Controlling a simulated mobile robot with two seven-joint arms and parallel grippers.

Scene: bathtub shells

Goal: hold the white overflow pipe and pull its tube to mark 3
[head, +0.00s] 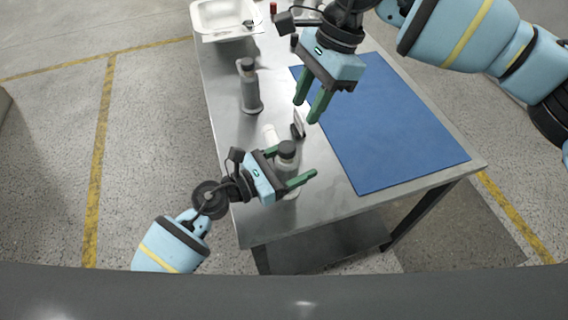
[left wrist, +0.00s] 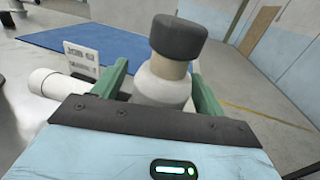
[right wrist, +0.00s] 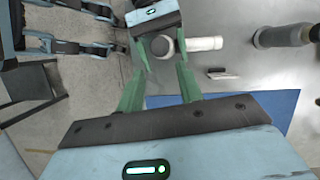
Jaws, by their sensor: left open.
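The white overflow pipe (head: 290,162) stands upright near the table's front-left edge. It has a dark grey cap (left wrist: 178,36), a beige section below it, and a white branch (left wrist: 56,84) lying out to one side. My left gripper (head: 297,161) is open, with its green fingers on either side of the pipe. Contact cannot be told. My right gripper (head: 309,108) is open and empty, above the table and beyond the pipe. In the right wrist view, the cap (right wrist: 161,45) shows beyond its fingers. A small card (left wrist: 82,62) reads "JOB 62"; its lower line is unclear. No scale marks are readable.
A similar grey pipe (head: 249,88) stands farther back on the metal table (head: 226,120). A blue mat (head: 385,130) covers the right side and is bare. A white basin (head: 225,18) is at the back left, with small items near it.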

